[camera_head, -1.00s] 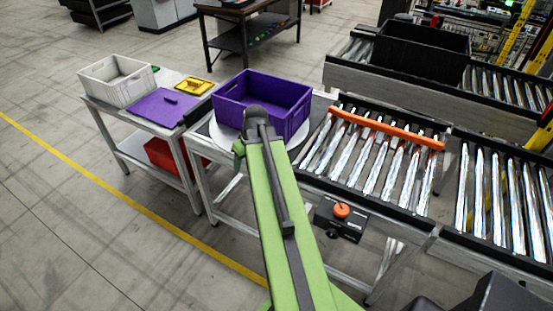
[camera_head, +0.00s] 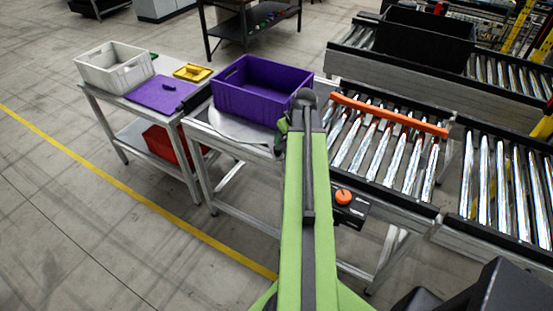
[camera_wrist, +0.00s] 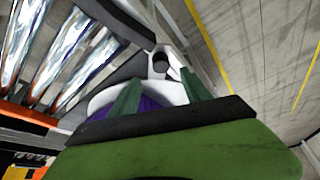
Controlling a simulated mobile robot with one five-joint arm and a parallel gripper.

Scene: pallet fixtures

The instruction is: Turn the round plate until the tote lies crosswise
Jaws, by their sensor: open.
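The purple tote (camera_head: 252,103) is an open box on the round plate (camera_head: 238,127), at the left end of the roller conveyor. Its long near side slopes down to the right in the head view. The pale plate shows in front of the tote; the rest is hidden under it. My gripper (camera_head: 281,136) is at the plate's near right edge, partly hidden by my arm. In the wrist view my gripper (camera_wrist: 160,92) has its two green fingers apart, with the plate (camera_wrist: 103,97) and a strip of purple tote (camera_wrist: 147,103) beyond them. I cannot tell whether they touch.
An orange bar (camera_head: 390,114) lies across the conveyor rollers to the right. A control box with an orange knob (camera_head: 343,196) hangs on the conveyor's near side. A side table at left holds a grey crate (camera_head: 119,77) and a purple sheet (camera_head: 160,94). Open floor lies in front.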

